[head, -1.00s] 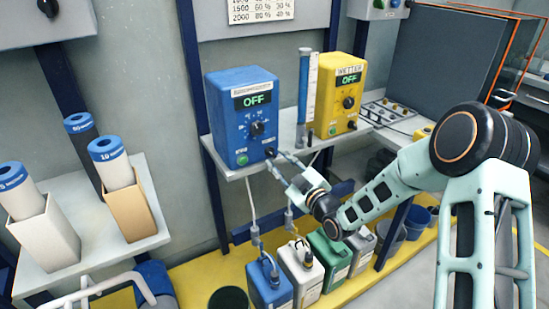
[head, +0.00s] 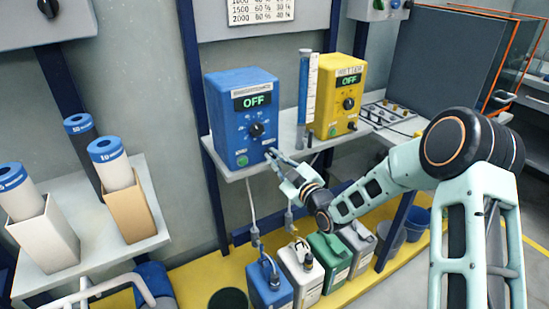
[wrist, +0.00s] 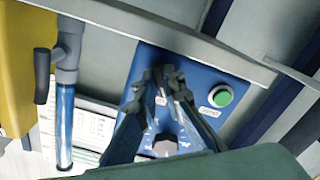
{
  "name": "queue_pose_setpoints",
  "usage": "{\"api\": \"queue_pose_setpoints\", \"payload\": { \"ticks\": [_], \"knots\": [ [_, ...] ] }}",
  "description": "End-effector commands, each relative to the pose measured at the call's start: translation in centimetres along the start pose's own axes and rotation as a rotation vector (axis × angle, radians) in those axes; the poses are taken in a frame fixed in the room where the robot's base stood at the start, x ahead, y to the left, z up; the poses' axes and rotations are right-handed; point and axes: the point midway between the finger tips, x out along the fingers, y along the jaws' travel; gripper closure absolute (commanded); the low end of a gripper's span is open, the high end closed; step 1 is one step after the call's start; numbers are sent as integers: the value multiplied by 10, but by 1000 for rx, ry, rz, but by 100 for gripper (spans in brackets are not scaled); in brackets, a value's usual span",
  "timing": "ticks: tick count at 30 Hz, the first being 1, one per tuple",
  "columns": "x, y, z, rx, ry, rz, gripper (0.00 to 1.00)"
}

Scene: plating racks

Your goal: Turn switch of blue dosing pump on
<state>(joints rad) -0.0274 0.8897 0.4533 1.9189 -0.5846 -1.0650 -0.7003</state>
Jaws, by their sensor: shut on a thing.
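The blue dosing pump (head: 231,121) stands on a grey shelf, and its display (head: 258,99) reads OFF. A black dial (head: 257,130) sits mid-front and a green button (head: 242,160) at lower left. My gripper (head: 271,155) is at the pump's lower right front corner, its fingers shut on the small black switch there. The fingertips mostly hide the switch, so its position cannot be read. In the wrist view, my fingers (wrist: 160,80) close together against the blue front, beside the green button (wrist: 222,96) and above the black dial (wrist: 165,145).
A yellow pump (head: 337,93), also reading OFF, stands to the right, with a blue tube (head: 304,90) between the pumps. Hoses run down to several canisters (head: 270,287) on the yellow platform below. A side shelf (head: 120,255) with white containers is at left.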

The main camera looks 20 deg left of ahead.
Motion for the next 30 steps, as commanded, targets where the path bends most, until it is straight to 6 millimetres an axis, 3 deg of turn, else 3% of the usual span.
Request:
{"api": "queue_pose_setpoints", "payload": {
  "ticks": [14,30],
  "knots": [
    [0,-1,2,154,0,1,100],
    [0,-2,1,653,0,1,100]
  ]
}}
